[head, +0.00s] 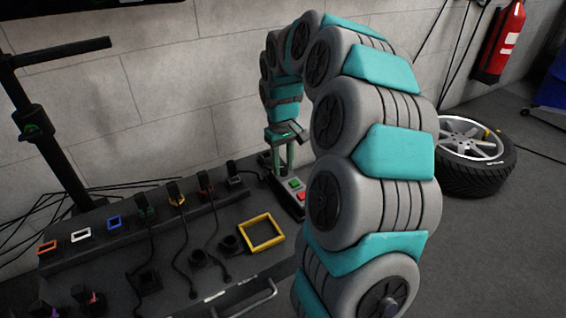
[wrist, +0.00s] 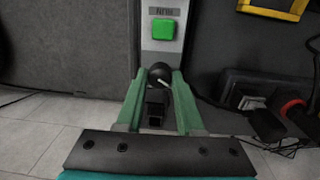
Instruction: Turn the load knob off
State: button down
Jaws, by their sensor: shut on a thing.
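The load knob (wrist: 158,72) is a dark round knob with a white pointer line, on a light grey control box (wrist: 162,45) below a green button (wrist: 163,29). The pointer slants down to the right in the wrist view. My gripper (wrist: 161,82) has its green fingers on either side of the knob, shut on it. In the head view my gripper (head: 283,158) points down at the end of the control box (head: 287,192), which also shows a green and a red button. The knob is hidden there by the fingers.
A wheel (head: 470,150) lies on the floor at right. A fire extinguisher (head: 500,42) hangs on the wall.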

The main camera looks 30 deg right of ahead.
aim_at(282, 168)
jog(key=shift+n, duration=0.8)
jog(key=c, duration=0.5)
grip_release()
notch_tip(282, 168, up, 8)
jog(key=shift+a+f, duration=0.1)
dwell(0.4)
